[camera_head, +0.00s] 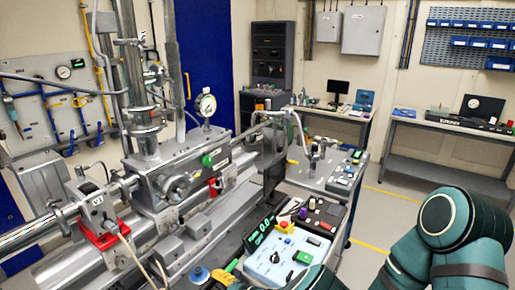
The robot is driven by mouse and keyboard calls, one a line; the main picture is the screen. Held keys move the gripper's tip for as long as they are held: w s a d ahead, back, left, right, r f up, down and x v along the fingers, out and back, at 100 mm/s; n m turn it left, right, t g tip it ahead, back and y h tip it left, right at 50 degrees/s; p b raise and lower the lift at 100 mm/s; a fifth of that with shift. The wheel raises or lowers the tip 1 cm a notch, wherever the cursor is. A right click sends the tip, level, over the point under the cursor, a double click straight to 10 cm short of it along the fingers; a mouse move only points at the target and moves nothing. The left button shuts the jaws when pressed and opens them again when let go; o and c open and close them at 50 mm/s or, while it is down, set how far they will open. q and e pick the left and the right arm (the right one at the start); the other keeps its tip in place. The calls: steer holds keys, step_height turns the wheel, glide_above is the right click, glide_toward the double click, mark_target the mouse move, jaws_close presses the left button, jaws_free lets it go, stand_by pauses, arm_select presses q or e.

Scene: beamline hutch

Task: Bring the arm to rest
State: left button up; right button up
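A teal arm of mine (447,218) stands in the lower right of the head view, with its bent joint raised and its links running down out of the frame. Another teal piece of my arm (312,280) shows at the bottom edge, close to the near edge of a blue-and-white control box (284,256). Neither gripper is in view, so I cannot see what their fingers hold or touch.
The beamline instrument (180,165) with its gauge (205,104) fills the left and middle. A cart (326,172) with small parts stands behind the control box. Workbenches (447,127) line the back wall. Open floor (385,205) lies at right.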

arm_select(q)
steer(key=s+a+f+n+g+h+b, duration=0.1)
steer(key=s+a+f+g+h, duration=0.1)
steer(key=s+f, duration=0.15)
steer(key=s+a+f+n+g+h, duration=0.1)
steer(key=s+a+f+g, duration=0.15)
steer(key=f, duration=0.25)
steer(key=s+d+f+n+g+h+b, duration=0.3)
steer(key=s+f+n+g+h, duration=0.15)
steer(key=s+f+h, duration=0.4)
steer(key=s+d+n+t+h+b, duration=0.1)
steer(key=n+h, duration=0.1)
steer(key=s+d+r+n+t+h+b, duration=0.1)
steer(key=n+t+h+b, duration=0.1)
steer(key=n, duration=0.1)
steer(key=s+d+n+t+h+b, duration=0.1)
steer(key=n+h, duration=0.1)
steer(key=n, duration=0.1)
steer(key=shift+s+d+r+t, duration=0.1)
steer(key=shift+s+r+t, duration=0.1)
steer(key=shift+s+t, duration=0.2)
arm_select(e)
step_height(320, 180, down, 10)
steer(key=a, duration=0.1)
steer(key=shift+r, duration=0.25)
